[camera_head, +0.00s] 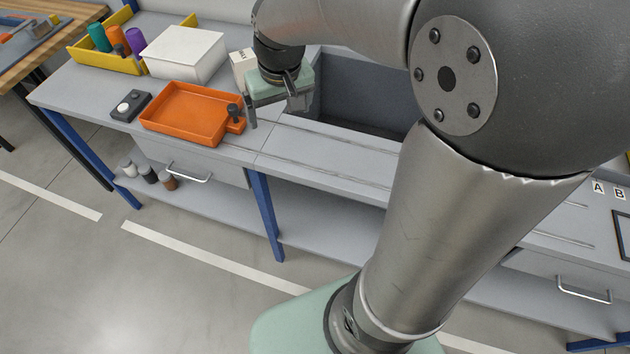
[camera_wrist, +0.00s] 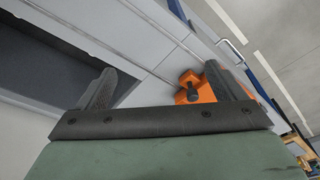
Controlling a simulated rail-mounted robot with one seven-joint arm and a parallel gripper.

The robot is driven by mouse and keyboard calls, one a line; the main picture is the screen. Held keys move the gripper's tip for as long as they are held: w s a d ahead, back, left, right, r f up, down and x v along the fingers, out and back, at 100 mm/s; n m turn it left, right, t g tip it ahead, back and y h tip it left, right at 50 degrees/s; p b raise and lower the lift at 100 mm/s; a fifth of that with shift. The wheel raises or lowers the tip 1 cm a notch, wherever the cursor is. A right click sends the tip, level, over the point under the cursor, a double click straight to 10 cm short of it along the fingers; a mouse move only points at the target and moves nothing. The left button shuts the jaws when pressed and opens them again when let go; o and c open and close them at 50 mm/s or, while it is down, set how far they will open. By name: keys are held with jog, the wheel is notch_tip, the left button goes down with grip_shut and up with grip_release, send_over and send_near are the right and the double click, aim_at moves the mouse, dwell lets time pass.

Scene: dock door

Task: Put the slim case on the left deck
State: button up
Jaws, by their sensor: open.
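I cannot pick out a slim case for sure in either view. My gripper (camera_head: 275,108) is open over the counter, between the orange tray and the dark recess in the head view. In the wrist view my gripper (camera_wrist: 162,82) has its two fingers wide apart with nothing between them but counter surface beyond. The left deck (camera_head: 90,88) appears to be the grey counter top at the left, though no label shows this. A small pale box (camera_head: 243,66) with dark marks stands just behind my gripper, partly hidden by it.
An orange tray (camera_head: 182,115) with a dark-knobbed orange block at its right corner lies beside my gripper. A white box (camera_head: 184,54), a yellow bin (camera_head: 92,50) and a dark switch box (camera_head: 131,106) stand left. A deep recess (camera_head: 365,90) opens right; my arm hides much.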

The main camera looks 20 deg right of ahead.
jog(key=s+f+g, duration=0.1)
jog(key=s, duration=0.7)
jog(key=s+f, duration=0.2)
jog(key=s, duration=0.7)
jog(key=shift+d+f+g+p, duration=0.2)
jog(key=shift+f+g+p, duration=0.1)
jog(key=shift+g, duration=0.1)
jog(key=shift+s, duration=0.1)
